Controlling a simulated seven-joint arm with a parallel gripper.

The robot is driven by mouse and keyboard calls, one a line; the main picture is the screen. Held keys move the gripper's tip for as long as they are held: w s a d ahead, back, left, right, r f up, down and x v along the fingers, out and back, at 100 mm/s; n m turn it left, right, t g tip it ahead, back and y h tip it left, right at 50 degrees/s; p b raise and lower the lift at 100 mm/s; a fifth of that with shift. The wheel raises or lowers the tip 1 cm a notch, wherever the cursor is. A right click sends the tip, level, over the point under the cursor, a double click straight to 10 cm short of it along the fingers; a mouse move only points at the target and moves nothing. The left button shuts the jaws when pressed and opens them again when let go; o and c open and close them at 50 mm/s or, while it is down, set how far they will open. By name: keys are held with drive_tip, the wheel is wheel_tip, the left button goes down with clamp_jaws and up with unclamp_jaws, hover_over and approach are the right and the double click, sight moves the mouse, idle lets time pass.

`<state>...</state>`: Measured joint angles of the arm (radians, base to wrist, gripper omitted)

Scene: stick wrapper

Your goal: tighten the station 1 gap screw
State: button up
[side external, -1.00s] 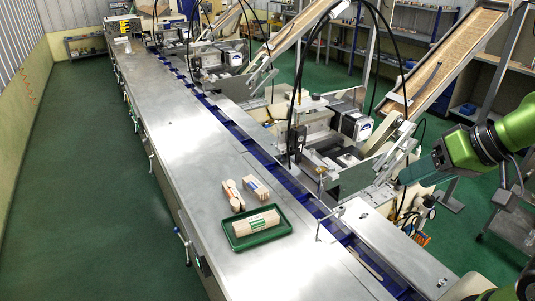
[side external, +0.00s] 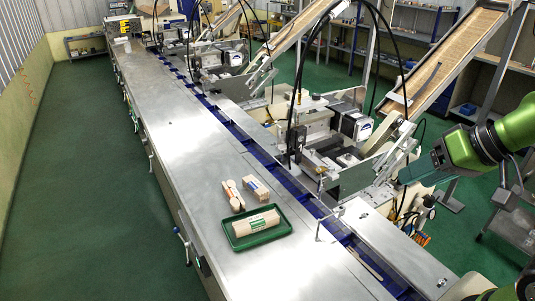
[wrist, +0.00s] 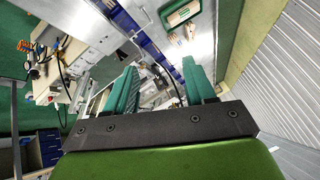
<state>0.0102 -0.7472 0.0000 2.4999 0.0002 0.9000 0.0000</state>
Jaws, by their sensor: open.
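My gripper (side external: 418,172) is at the right of the side view, in the air to the right of the nearest wrapping station (side external: 335,150). In the wrist view its two teal fingers (wrist: 160,84) are spread apart with nothing between them.
A green tray (side external: 235,243) with a wrapped bundle lies on the steel bench (side external: 180,165), with loose wooden sticks (side external: 256,190) behind it. A sloping feed chute (side external: 455,60) and black cables hang near the station. Tools (side external: 418,236) stand in a holder below my gripper.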

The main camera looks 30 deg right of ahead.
drive_tip(key=w+d+f+n+t+h, duration=0.1)
drive_tip(key=w+d+f+n+h, duration=0.2)
drive_tip(key=w+d, duration=0.75)
drive_tip(key=w+d+f+n+t+h, duration=0.15)
drive_tip(key=w+d+n, duration=0.5)
drive_tip(key=d, duration=0.65)
drive_tip(key=w+d+f+n+t+h, duration=0.1)
drive_tip(key=w+d+f+n+h, duration=0.25)
drive_tip(key=w+d, duration=0.75)
drive_tip(key=m+g+y, duration=0.3)
drive_tip(key=m+y, duration=1.4)
drive_tip(key=m, duration=1.7)
approach(332, 167)
drive_tip(key=shift+t, duration=0.35)
drive_tip(key=x, duration=0.7)
drive_tip(key=shift+a+f, duration=0.3)
